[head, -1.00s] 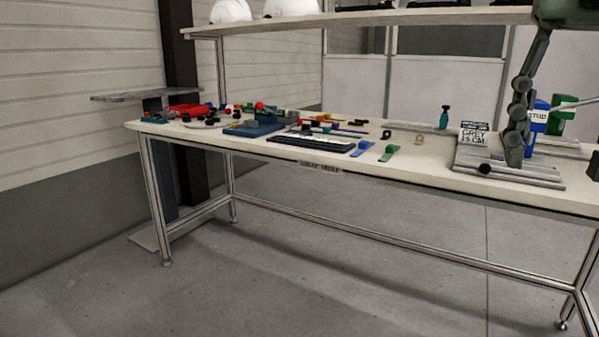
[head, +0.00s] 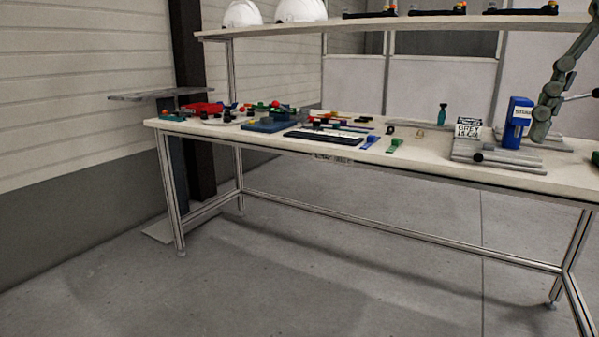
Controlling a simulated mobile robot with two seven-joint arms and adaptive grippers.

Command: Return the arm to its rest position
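The fingers are too small and dark to tell open from shut, and I see nothing clearly held. My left arm and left gripper are out of view.
The long bench (head: 420,157) carries grey plates (head: 490,158), a sign (head: 467,128), a green bottle (head: 442,113) and several small coloured parts toward the left. A shelf (head: 400,27) above holds white helmet shells (head: 300,10). The floor (head: 300,285) in front is clear.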

